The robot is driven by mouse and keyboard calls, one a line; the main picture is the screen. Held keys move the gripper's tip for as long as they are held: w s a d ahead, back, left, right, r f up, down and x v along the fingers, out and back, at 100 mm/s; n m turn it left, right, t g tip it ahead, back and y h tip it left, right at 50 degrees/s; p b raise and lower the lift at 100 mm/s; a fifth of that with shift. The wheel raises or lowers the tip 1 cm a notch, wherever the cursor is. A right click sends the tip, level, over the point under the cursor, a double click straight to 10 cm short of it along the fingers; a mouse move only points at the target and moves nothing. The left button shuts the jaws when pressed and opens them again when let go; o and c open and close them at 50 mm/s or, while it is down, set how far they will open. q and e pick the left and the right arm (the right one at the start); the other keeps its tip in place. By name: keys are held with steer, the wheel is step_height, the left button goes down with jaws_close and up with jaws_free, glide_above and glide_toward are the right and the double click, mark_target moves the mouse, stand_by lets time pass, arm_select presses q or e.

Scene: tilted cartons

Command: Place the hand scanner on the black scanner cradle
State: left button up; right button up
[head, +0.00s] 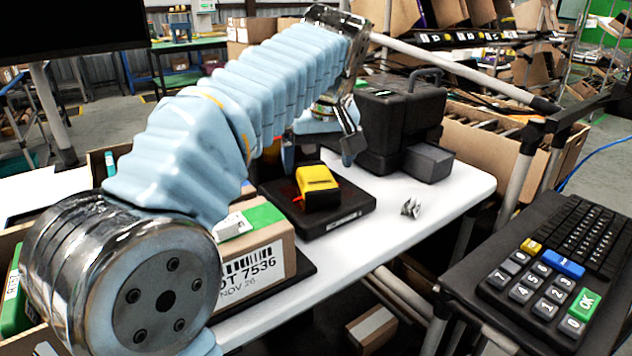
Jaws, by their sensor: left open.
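The yellow and black hand scanner (318,182) rests on the black scanner cradle (345,214), a low flat block with a white label on its front edge. A small red part shows at the scanner's left side. My left gripper (347,150) is just behind and above the scanner, pointing down, open and apart from it. My left arm crosses the view from the lower left and hides part of the table behind it. My right gripper is not in view.
A carton (262,262) with a barcode label stands left of the cradle. A black printer-like machine (398,120) stands behind it. Small grey metal pieces (411,208) lie on the white table (455,190). A black keypad and keyboard (550,265) sit at the right.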

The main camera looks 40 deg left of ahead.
mark_target(316, 174)
arm_select(q)
steer(key=x, duration=0.3)
steer(key=shift+w+a+f, duration=0.1)
steer(key=shift+f, duration=0.15)
steer(key=shift+c, duration=0.5)
steer(key=c, duration=1.3)
